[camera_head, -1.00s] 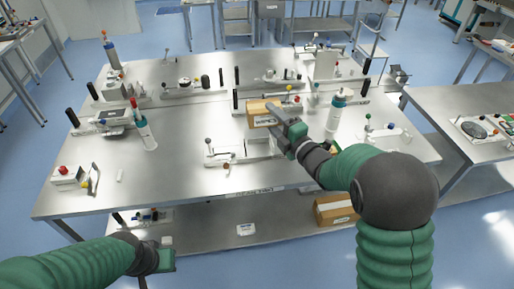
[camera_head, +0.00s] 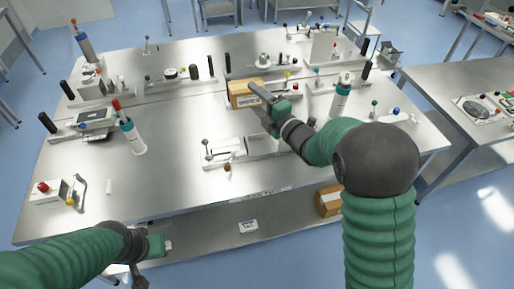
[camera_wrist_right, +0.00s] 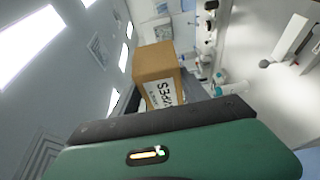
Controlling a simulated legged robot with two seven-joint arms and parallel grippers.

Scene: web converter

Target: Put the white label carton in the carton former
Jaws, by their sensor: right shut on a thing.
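The carton (camera_head: 240,94) is a brown cardboard box with a white printed label on its side. My right gripper (camera_head: 259,92) is shut on it and appears to hold it above the middle of the metal table. In the right wrist view, the carton (camera_wrist_right: 157,66) stands out past the dark jaws (camera_wrist_right: 155,104), label partly hidden by them. I cannot tell for sure which station is the carton former. A low pale fixture with a lever (camera_head: 238,150) lies below the carton at the front. My left gripper (camera_head: 156,246) hangs before the table's front edge, its jaws unclear.
A white bottle with a teal collar (camera_head: 341,98) stands right of my right gripper. Another bottle (camera_head: 131,138) and a box with a red knob (camera_head: 46,192) stand at left. Another brown box (camera_head: 328,201) is on the lower shelf. The front left tabletop is mostly clear.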

